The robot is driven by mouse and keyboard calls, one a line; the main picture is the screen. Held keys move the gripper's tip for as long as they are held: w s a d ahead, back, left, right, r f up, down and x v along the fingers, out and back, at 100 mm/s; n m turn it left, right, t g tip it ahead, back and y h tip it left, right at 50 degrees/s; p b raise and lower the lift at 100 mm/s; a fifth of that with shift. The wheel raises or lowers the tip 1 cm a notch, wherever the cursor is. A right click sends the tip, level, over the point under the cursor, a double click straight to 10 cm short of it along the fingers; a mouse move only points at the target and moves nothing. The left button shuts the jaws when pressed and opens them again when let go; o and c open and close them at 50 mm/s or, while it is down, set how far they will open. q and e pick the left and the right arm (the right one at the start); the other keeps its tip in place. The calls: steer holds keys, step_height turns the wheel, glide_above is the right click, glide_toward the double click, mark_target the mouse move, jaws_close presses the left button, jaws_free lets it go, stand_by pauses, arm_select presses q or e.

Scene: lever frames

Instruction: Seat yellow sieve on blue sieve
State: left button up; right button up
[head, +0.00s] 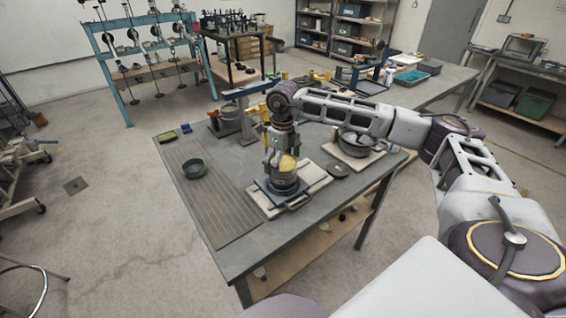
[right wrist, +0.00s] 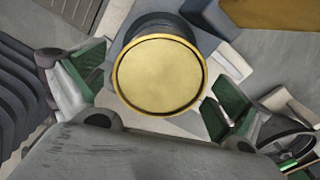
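The yellow sieve (head: 288,164) sits on a blue-grey round body (head: 284,182), which looks like the blue sieve, on a dark square base. In the right wrist view the yellow sieve (right wrist: 160,75) shows as a round yellow disc with a darker rim, and the blue-grey body (right wrist: 160,22) shows behind it. I cannot tell whether the two are fully seated. My right gripper (head: 277,153) points down over the yellow sieve. Its green-padded fingers (right wrist: 155,95) are spread on either side, with a small gap on the left. My left gripper is not in view.
A dark green ring or sieve (head: 194,168) lies on the ribbed mat (head: 215,205) at left. The table's front edge is clear.

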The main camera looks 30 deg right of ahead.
stand_by(0.3)
step_height(320, 180, up, 12)
stand_by(0.8)
steer(key=shift+f, duration=0.1)
stand_by(1.1)
